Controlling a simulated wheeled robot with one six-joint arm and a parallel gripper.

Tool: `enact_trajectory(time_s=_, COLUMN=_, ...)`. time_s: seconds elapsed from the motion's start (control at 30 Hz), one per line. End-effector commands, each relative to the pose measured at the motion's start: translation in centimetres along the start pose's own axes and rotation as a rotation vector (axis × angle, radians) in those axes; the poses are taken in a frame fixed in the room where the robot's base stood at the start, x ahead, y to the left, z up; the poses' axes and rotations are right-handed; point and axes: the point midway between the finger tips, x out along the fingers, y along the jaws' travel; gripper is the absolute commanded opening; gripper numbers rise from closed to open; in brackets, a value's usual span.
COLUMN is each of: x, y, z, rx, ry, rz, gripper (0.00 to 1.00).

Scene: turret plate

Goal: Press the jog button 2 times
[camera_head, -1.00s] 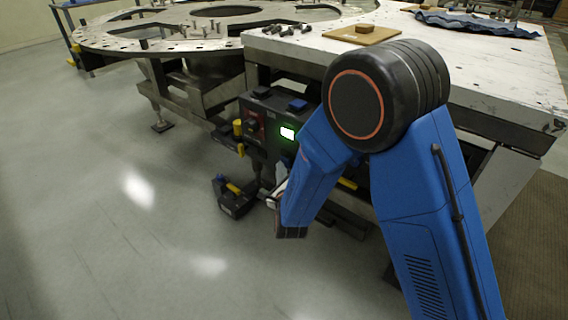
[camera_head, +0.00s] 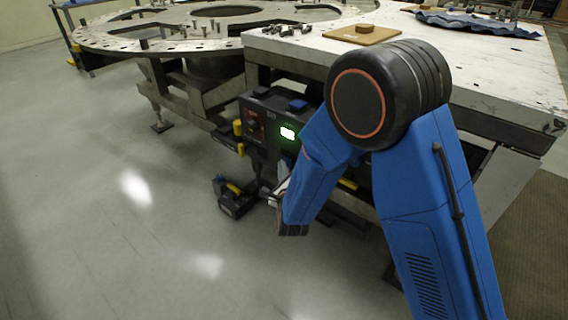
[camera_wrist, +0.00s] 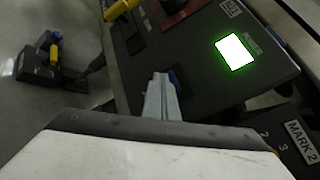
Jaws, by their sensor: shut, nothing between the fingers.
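The black control panel (camera_head: 259,137) stands below the white table's edge, and its dark face fills the middle of the wrist view (camera_wrist: 200,65). A small dark blue round part (camera_wrist: 175,80), likely the jog button, shows on it, partly hidden behind my fingertips. No readable jog label shows. My gripper (camera_wrist: 161,84) is shut and empty, its grey fingertips directed at the panel beside the blue part. I cannot tell whether they touch it. In the head view my fingertips (camera_head: 283,168) are small, in front of the panel's lower right.
A lit white lamp with green glow (camera_wrist: 234,52) is right of my fingertips. A red part (camera_head: 254,125) and yellow parts (camera_head: 238,128) are at the panel's left. The white table (camera_head: 480,85) overhangs above; open floor lies left.

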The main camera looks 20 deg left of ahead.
Motion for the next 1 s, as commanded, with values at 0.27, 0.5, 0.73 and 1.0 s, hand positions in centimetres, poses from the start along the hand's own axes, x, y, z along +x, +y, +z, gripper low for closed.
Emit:
enact_trajectory(time_s=0.27, x=-0.1, y=0.1, z=0.1, rx=0.0, ry=0.0, rz=0.0, gripper=0.0)
enact_trajectory(time_s=0.5, x=-0.9, y=0.7, z=0.6, rx=0.0, ry=0.0, rz=0.0, gripper=0.0)
enact_trajectory(time_s=0.73, x=-1.5, y=1.1, z=1.1, rx=0.0, ry=0.0, rz=0.0, gripper=0.0)
enact_trajectory(time_s=1.0, x=-1.5, y=1.1, z=1.1, rx=0.0, ry=0.0, rz=0.0, gripper=0.0)
